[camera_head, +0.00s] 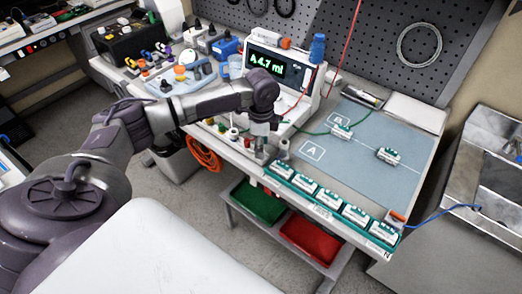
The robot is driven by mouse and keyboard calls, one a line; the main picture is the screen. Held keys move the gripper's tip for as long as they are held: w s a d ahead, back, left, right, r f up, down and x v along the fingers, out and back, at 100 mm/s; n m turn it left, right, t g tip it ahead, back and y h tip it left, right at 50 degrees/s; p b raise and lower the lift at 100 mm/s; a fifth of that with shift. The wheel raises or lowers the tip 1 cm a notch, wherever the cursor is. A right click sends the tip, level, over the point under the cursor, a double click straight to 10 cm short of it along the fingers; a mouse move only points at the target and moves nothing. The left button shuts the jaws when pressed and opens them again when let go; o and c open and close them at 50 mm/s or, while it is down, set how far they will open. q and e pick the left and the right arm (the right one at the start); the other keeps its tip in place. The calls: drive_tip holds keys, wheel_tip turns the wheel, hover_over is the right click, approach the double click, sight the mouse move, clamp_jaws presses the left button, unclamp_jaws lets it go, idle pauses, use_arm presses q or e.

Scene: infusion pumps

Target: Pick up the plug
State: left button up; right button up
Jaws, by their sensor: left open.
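My left gripper (262,148) is open, pointing down over the workbench's front edge, in front of the display unit (279,68). A small grey cylindrical piece (284,146) stands just right of its fingers; I cannot tell whether they touch. No part is clearly recognisable as the plug, and the area between the fingers is too small to read. A small orange-ended piece (397,216) lies at the bench's front right corner by a blue cable (440,212). My right gripper is not in view.
A row of white-and-green modules (328,198) lines the front edge. Two similar modules (388,156) are on the blue-grey mat (372,181). A red cable (346,45) hangs at the back. Green and red bins (309,240) sit below. The mat has free room.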

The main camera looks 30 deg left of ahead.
use_arm(q)
drive_tip(key=shift+f, duration=0.85)
drive_tip(key=shift+c, duration=0.5)
drive_tip(key=c, duration=0.8)
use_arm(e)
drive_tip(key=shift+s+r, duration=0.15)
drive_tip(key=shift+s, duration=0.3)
use_arm(q)
drive_tip(key=shift+r, duration=0.1)
drive_tip(key=shift+c, duration=0.2)
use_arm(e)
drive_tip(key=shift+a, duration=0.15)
